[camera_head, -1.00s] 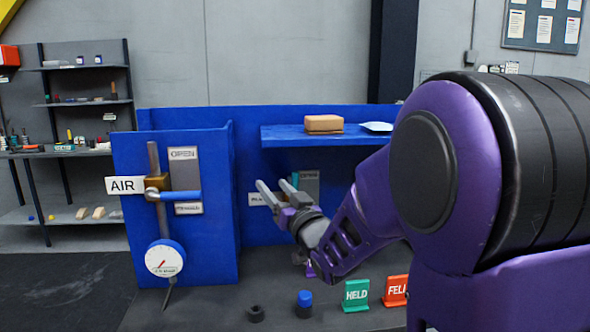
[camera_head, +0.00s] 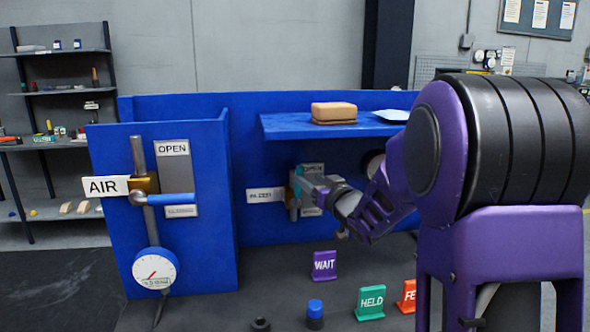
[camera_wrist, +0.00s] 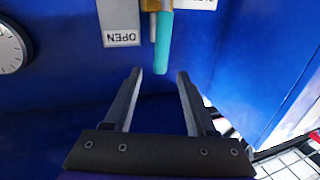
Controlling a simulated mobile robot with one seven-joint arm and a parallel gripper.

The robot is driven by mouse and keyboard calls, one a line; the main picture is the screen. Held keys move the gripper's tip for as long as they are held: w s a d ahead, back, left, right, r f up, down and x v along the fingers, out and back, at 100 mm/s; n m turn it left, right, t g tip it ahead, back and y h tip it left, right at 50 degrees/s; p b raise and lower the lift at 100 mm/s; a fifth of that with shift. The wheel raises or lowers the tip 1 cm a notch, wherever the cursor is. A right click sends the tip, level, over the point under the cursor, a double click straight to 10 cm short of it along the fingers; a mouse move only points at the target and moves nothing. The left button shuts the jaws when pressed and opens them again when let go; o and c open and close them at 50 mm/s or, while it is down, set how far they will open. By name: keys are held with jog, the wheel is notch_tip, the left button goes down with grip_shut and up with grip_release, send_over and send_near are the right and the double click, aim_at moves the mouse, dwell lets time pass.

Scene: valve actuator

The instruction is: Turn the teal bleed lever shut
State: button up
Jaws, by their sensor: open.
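The teal bleed lever (camera_wrist: 163,42) hangs from a brass valve body (camera_wrist: 153,5) in the wrist view, pointing towards my gripper (camera_wrist: 160,75). An OPEN plate (camera_wrist: 121,38) lies beside it; the picture is inverted there. My gripper is open. Its two fingers straddle the line of the lever, with the lever's tip about level with the fingertips and clear space on both sides. No contact shows. In the head view my gripper (camera_head: 315,188) is at the bleed valve on the blue back panel, and it mostly hides the lever.
A blue shelf (camera_head: 350,128) with a tan block (camera_head: 334,113) overhangs the valve. The AIR valve with a blue lever (camera_head: 170,198) is on the left blue panel. WAIT (camera_head: 324,265) and HELD (camera_head: 370,302) signs and a blue-topped peg (camera_head: 315,310) stand in front.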

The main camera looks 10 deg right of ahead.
jog(key=x, duration=0.9)
jog(key=shift+w+a, duration=0.15)
jog(key=shift+w, duration=0.2)
grip_shut()
dwell(0.9)
